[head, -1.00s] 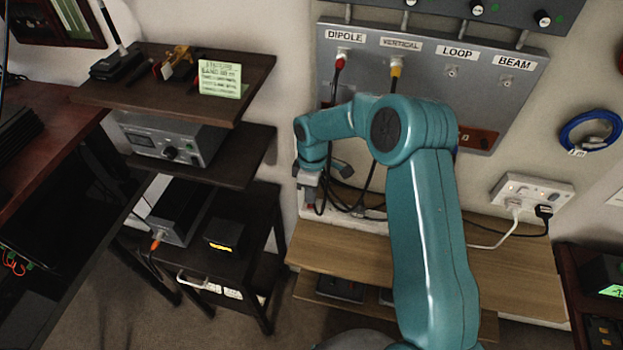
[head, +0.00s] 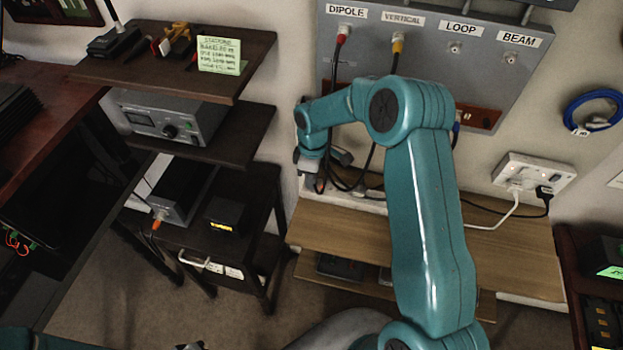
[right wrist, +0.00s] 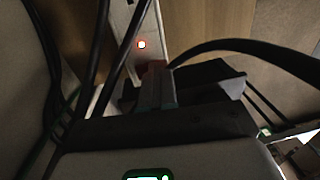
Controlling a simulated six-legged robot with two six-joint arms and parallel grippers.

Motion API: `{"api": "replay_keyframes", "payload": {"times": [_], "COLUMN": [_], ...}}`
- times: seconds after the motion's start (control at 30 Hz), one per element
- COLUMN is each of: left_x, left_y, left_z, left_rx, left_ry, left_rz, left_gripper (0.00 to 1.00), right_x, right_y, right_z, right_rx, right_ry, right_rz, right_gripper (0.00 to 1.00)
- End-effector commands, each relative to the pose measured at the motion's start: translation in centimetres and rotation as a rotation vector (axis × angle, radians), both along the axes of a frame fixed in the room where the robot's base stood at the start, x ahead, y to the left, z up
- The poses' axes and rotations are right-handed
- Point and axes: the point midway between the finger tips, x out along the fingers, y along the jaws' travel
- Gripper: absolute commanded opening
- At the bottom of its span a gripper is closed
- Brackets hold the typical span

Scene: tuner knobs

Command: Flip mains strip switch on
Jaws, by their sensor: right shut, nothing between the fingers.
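The mains strip (head: 372,207) is a pale bar low on the wall, partly hidden by black cables and my arm. In the right wrist view the strip (right wrist: 122,55) runs up the picture, with a lit orange-red light (right wrist: 141,44). A red part, probably the switch (right wrist: 153,66), shows right at the fingertips. My right gripper (head: 319,186) is shut and empty at the left end of the strip; its fingers also show in the right wrist view (right wrist: 157,88). I cannot tell whether they touch the switch. A small grey part at the bottom edge may be my left gripper (head: 190,346).
Black cables (head: 345,182) hang around my right gripper. An antenna panel (head: 485,70) is above, and a wooden shelf (head: 340,236) is just below. A white wall socket (head: 535,177) with plugs is at right. Dark equipment shelves (head: 240,135) stand at left.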

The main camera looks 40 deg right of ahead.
Motion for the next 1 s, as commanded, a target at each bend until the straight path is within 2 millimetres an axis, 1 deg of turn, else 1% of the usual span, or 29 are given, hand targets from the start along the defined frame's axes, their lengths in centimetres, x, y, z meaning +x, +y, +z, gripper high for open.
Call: {"api": "replay_keyframes", "payload": {"times": [0.03,0.3,0.47,0.73,0.87,0.9,0.93,0.97,1.0], "left_x": [0.0,0.0,0.0,0.0,0.0,0.0,0.0,0.0,0.0], "left_y": [0.0,0.0,0.0,0.0,0.0,0.0,0.0,0.0,0.0], "left_z": [-0.1,-0.1,-0.1,0.0,-0.1,1.4,2.2,1.1,0.5], "left_rx": [0.000,0.000,0.000,0.000,0.000,0.000,0.000,0.000,0.000], "left_ry": [0.000,0.000,0.000,0.000,0.000,0.001,0.001,-0.001,-0.001], "left_rz": [0.000,0.000,0.000,0.000,0.000,0.000,0.000,-0.001,0.000], "left_gripper": [0.00,0.00,0.00,0.00,0.00,0.00,0.00,0.00,0.00], "right_x": [0.0,0.9,1.0,0.8,-0.2,-0.1,0.0,0.1,0.2], "right_y": [0.0,-1.1,-1.2,-0.9,0.2,0.1,0.0,-0.1,-0.2], "right_z": [-0.3,0.0,0.0,0.0,-0.2,0.8,1.3,1.1,1.7], "right_rx": [0.001,-0.002,-0.001,0.000,0.002,0.003,0.005,0.003,0.002], "right_ry": [0.001,-0.003,-0.002,0.000,0.004,0.004,0.007,0.003,0.000], "right_rz": [0.001,-0.001,0.001,0.001,0.004,0.001,0.001,0.001,0.002], "right_gripper": [0.00,0.00,0.00,0.00,0.00,0.00,0.00,0.00,0.00]}}
